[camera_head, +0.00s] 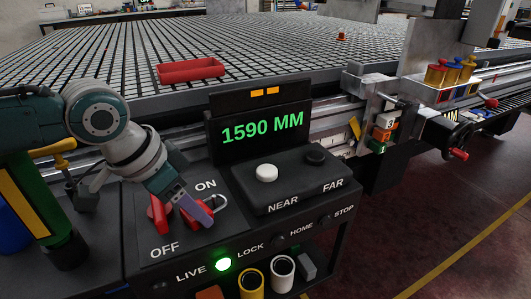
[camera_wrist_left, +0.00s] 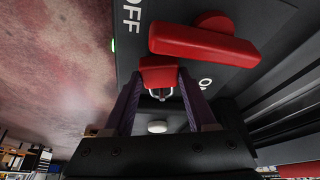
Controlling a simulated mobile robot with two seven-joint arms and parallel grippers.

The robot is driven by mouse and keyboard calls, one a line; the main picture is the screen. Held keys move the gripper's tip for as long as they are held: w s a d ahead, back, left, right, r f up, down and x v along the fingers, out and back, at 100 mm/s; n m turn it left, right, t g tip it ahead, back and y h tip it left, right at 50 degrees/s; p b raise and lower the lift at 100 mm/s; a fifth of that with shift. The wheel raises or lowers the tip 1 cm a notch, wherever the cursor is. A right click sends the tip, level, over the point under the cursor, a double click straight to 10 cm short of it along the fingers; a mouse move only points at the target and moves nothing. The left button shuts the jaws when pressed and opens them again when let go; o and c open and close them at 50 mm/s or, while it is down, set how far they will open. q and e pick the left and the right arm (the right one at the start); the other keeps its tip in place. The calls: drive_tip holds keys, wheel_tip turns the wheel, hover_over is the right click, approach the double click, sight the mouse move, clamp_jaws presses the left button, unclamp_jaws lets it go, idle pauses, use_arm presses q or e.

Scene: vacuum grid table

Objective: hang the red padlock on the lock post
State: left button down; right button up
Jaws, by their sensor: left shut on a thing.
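The red padlock (camera_head: 190,222) is between the purple fingers of my left gripper (camera_head: 205,220), just above the sloping control panel. Its silver shackle (camera_head: 220,203) sticks out to the right. The left wrist view shows the padlock's red body (camera_wrist_left: 158,71) gripped between both fingertips of my left gripper (camera_wrist_left: 161,80), beside a red switch lever. The shackle (camera_wrist_left: 161,95) points back toward the wrist camera. I cannot make out the lock post, or whether the shackle is around it. My right gripper is not in view.
The red switch lever (camera_head: 157,213) stands close left of the padlock, between the OFF and ON marks; it also shows in the left wrist view (camera_wrist_left: 205,43). A console with a white button (camera_head: 266,173) is to the right. A red tray (camera_head: 191,71) lies on the grid table (camera_head: 110,60).

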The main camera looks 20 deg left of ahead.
use_arm(q)
drive_tip(key=shift+c, duration=0.6)
unclamp_jaws()
drive_tip(key=shift+r, duration=0.1)
drive_tip(key=p+v, duration=0.4)
drive_tip(key=v, duration=0.5)
drive_tip(key=shift+s+r, duration=0.2)
drive_tip(key=shift+r, duration=0.15)
